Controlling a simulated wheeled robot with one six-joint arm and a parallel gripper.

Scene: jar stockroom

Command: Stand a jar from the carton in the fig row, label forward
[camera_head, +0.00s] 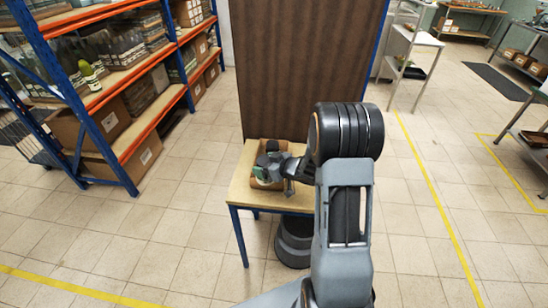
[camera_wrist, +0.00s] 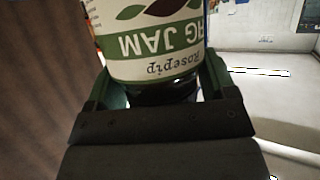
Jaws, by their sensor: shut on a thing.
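My gripper (camera_wrist: 160,75) is shut on a jar (camera_wrist: 155,50), with a green finger on each side of it. The jar has a white and green label reading "Rosepip" and "JAM", upside down in the wrist view; the rest of the wording is cut off or hard to read. The jar's dark end is close to the gripper's palm. In the head view my gripper (camera_head: 268,166) is at the carton (camera_head: 257,184) on a small table. The carton's contents are mostly hidden by my gripper. I cannot tell which shelf row holds fig jars.
The table (camera_head: 238,195) has a wooden top and blue legs. A tall brown panel (camera_head: 300,60) stands behind it. Orange and blue shelving (camera_head: 120,75) with jars and cartons stands at left. Tiled floor between shelving and table is clear. A trolley (camera_head: 415,38) stands back right.

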